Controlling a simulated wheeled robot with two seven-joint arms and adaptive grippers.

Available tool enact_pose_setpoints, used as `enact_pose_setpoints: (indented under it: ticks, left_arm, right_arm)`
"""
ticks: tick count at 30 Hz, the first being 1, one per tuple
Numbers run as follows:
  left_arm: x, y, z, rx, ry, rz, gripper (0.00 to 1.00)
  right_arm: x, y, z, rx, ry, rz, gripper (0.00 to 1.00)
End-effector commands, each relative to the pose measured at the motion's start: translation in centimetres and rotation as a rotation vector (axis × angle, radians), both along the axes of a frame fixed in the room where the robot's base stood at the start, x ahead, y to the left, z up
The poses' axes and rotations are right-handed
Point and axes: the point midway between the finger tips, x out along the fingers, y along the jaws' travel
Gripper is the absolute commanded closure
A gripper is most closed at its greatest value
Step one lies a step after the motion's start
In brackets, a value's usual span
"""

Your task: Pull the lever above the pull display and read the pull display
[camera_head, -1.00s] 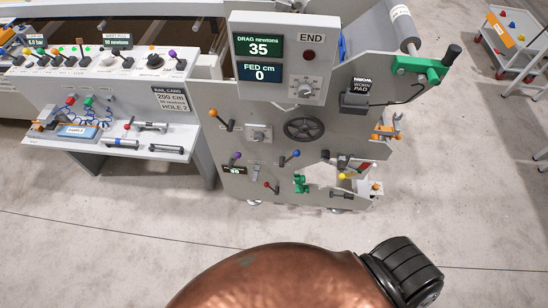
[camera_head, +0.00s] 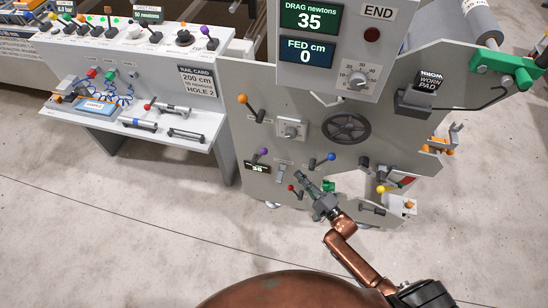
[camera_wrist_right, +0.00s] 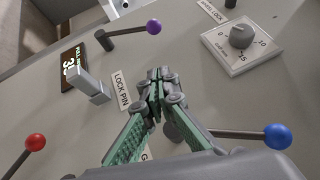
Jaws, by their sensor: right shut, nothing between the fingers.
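The pull display (camera_head: 257,168) is a small dark screen low on the machine's grey panel. In the right wrist view the pull display (camera_wrist_right: 72,66) shows a "3" first; a grey block hides part of it, so the full number is unclear. The lever with the purple knob (camera_head: 263,152) sits just above the display; its purple knob (camera_wrist_right: 153,27) and dark rod show at the wrist view's top. My right gripper (camera_head: 301,177) is shut and empty in front of the panel, below and right of that lever, apart from it. My left gripper is not in view.
A blue-knob lever (camera_wrist_right: 277,136) and a red-knob lever (camera_wrist_right: 35,142) flank my right gripper. The grey lock pin block (camera_wrist_right: 92,86) stands out beside the display. A dial (camera_wrist_right: 241,38) and a handwheel (camera_head: 346,128) are on the panel. Open floor lies in front.

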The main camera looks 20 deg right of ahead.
Motion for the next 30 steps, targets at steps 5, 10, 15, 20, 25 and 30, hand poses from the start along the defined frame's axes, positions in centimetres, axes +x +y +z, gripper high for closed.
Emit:
enact_pose_setpoints:
  ticks: [5, 10, 15, 20, 25, 30]
  left_arm:
    - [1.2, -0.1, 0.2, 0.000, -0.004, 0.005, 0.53]
    - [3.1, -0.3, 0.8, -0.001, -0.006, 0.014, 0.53]
    - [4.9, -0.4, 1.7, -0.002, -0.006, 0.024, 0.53]
    - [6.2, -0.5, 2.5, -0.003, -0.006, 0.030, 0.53]
    - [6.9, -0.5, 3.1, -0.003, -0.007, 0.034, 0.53]
    - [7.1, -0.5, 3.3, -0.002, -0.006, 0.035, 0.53]
  right_arm:
    - [2.2, 0.9, 0.5, 0.006, -0.003, 0.001, 1.00]
    - [5.4, 2.1, 1.0, 0.005, -0.002, 0.000, 1.00]
    - [8.5, 3.3, 1.6, 0.003, 0.000, -0.001, 1.00]
    - [9.6, 5.4, 2.2, 0.006, 0.002, -0.001, 1.00]
    - [10.2, 6.7, 2.6, 0.002, 0.002, 0.000, 1.00]
    - [10.4, 7.0, 2.8, 0.002, 0.002, -0.001, 1.00]
